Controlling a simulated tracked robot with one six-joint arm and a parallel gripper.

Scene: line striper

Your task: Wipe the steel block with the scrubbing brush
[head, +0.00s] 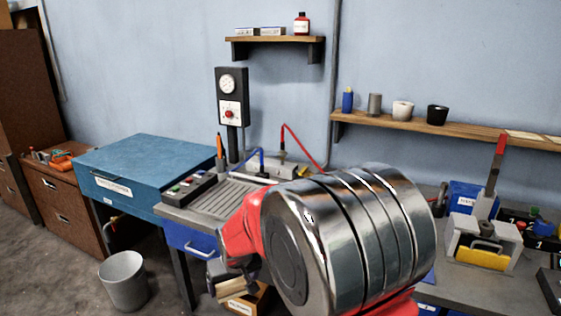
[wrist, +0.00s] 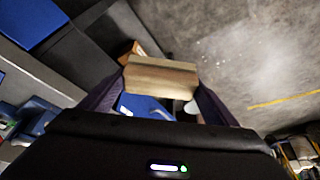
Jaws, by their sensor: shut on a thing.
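My gripper (head: 228,284) is low in front of the bench, at the lower middle of the head view, partly hidden by my arm. In the wrist view my gripper (wrist: 150,90) has its two dark fingers on either side of a wooden, pale brown piece (wrist: 162,78), which looks like the scrubbing brush. The same piece shows in the head view (head: 235,291). I cannot make out its bristles. A light grey metal block (head: 291,171) at the back of the bench, by the hoses, may be the steel block. It is apart from the brush.
A ribbed grey plate (head: 225,197) and a button box (head: 188,188) lie on the bench. A blue cabinet (head: 135,165) stands left, with a grey bin (head: 123,280) on the floor. A cardboard box (head: 250,300) is below my gripper.

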